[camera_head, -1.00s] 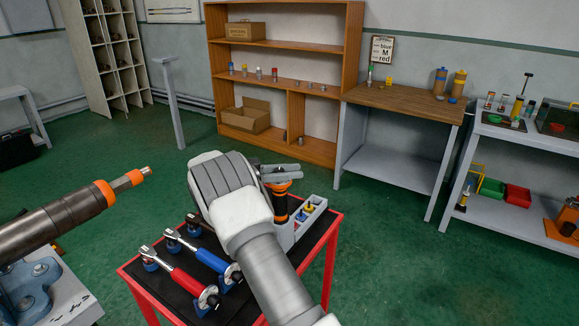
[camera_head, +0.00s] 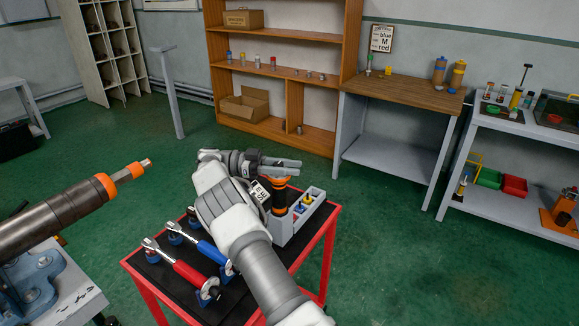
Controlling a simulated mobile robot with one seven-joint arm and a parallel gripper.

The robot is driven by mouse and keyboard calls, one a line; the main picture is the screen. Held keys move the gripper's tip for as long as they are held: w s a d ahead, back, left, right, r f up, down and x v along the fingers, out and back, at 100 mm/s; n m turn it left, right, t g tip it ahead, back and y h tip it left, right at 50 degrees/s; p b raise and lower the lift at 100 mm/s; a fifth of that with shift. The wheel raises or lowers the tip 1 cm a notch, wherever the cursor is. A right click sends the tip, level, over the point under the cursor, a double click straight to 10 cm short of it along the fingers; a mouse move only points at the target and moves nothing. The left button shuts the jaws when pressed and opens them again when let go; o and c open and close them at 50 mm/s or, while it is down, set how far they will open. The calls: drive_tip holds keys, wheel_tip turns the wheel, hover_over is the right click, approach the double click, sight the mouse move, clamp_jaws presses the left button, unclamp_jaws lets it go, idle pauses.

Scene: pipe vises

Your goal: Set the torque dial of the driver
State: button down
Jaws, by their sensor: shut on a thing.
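The driver (camera_head: 279,198), black with orange bands, stands upright at the grey holder (camera_head: 312,216) on the red cart. My gripper (camera_head: 284,168) reaches over its upper end from the left, with its fingers lying level. The gripper is shut on the driver's top part. The fingers cover that part, so the dial's marks and setting cannot be read. A small white label with dark marks (camera_head: 260,192) shows between my wrist and the driver; I cannot tell what it is fixed to.
A red wrench (camera_head: 186,272) and a blue wrench (camera_head: 207,248) lie on the cart's black top (camera_head: 150,275), left of my arm. A large pipe with an orange collar (camera_head: 106,186) juts in at left. Green floor is clear right of the cart.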

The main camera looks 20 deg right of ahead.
drive_tip(key=shift+r, duration=0.1)
drive_tip(key=c, duration=0.5)
unclamp_jaws()
drive_tip(key=shift+c, duration=0.2)
drive_tip(key=shift+r, duration=0.5)
wheel_tip(320, 180, up, 3)
drive_tip(key=shift+r, duration=0.15)
drive_tip(key=s+d+r, duration=0.6)
drive_tip(key=s+d, duration=0.2)
drive_tip(key=shift+s+r+b, duration=0.2)
drive_tip(key=shift+r+b, duration=0.1)
drive_tip(key=shift+d, duration=0.1)
